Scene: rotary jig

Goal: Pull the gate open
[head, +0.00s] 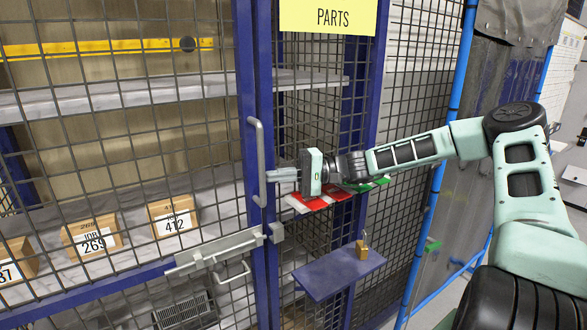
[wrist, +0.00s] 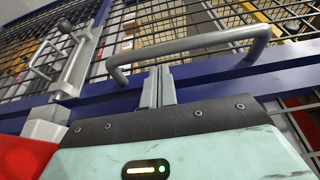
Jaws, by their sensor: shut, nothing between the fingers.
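The gate is a mesh panel in a blue frame (head: 246,60), standing flush or nearly flush with the blue post (head: 264,60) on its right. A grey upright pull handle (head: 251,135) is fixed to the frame; it also shows in the wrist view (wrist: 190,43). My gripper (head: 272,175) is shut and empty, its fingertips close beside the handle. In the wrist view the fingertips (wrist: 158,72) are just below the handle bar; I cannot tell if they touch. A grey slide bolt (head: 215,250) sits below, its right end near a keeper (head: 277,232); whether it is engaged is unclear.
A blue ledge (head: 325,277) holding a brass padlock (head: 362,250) juts out below my gripper. A red and white item (head: 318,200) is behind my wrist. Labelled boxes (head: 92,235) stand on shelves behind the mesh. A yellow PARTS sign (head: 328,17) hangs above.

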